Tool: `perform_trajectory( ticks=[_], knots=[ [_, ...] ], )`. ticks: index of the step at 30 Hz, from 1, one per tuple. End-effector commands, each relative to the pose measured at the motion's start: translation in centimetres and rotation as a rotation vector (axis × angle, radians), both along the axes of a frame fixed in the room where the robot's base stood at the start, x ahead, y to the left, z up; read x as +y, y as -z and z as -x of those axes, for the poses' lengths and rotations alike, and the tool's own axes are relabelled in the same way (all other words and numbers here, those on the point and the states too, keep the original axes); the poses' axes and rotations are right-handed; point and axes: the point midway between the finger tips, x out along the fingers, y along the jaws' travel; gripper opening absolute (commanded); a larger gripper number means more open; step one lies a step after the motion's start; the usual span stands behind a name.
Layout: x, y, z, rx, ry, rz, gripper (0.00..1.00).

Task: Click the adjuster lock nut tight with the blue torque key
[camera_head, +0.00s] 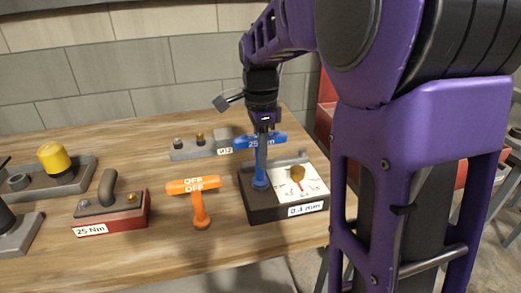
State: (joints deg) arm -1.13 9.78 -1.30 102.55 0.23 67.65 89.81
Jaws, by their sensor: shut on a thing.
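The blue torque key (260,165) is a T-shaped key with a lettered crossbar. It stands upright below my gripper (263,127), which is shut on its top. The key's lower end meets the left part of a dark block (262,207) with a white dial face (312,187) and a "0.3 mm" label. The adjuster lock nut cannot be made out; the key's foot may cover it. Whether the key is seated on a nut cannot be told.
An orange key (200,206) marked "OFF" stands left of the block. A red block (124,218) labelled "25 Nm" is further left. A grey block (208,150) with small bolts lies behind. A yellow cap (53,158) is at far left. The front wooden table (130,260) is bare.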

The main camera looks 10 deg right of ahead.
Motion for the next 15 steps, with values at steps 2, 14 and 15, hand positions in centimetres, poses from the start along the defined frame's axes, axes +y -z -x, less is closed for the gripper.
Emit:
perform_trajectory(
  ticks=[2,14,15],
  knots=[
    [0.01,0.42,-0.03,-0.002,0.000,0.000,0.00],
    [0.01,0.73,-0.04,-0.002,0.000,0.000,0.00],
    [0.01,0.73,-0.04,-0.002,0.000,0.000,0.00]
  ],
)
